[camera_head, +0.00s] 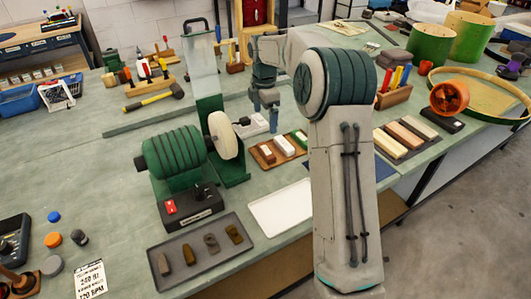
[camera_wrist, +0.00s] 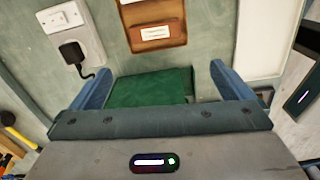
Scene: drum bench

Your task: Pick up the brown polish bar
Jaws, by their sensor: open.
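A brown polish bar with a pale label (camera_head: 266,153) appears to lie at the left end of a small wooden tray (camera_head: 258,163), beside a white bar (camera_head: 283,145) and a green bar (camera_head: 300,138). In the wrist view a brown bar with a white label (camera_wrist: 156,33) shows in the wooden tray (camera_wrist: 183,14), ahead of my fingers. The rest of the tray is cut off there. My gripper (camera_head: 264,101) is open and empty, raised above the bench behind the tray. Its two blue fingers (camera_wrist: 163,87) stand apart over a green surface (camera_wrist: 150,88), not touching the bar.
A green buffing machine (camera_head: 175,165) with a pale wheel (camera_head: 223,135) stands left of the tray. A white socket box (camera_head: 251,126) with a black plug is beside it. A white tray (camera_head: 281,208) and a grey tray (camera_head: 202,271) lie in front. My arm hides part of the right side.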

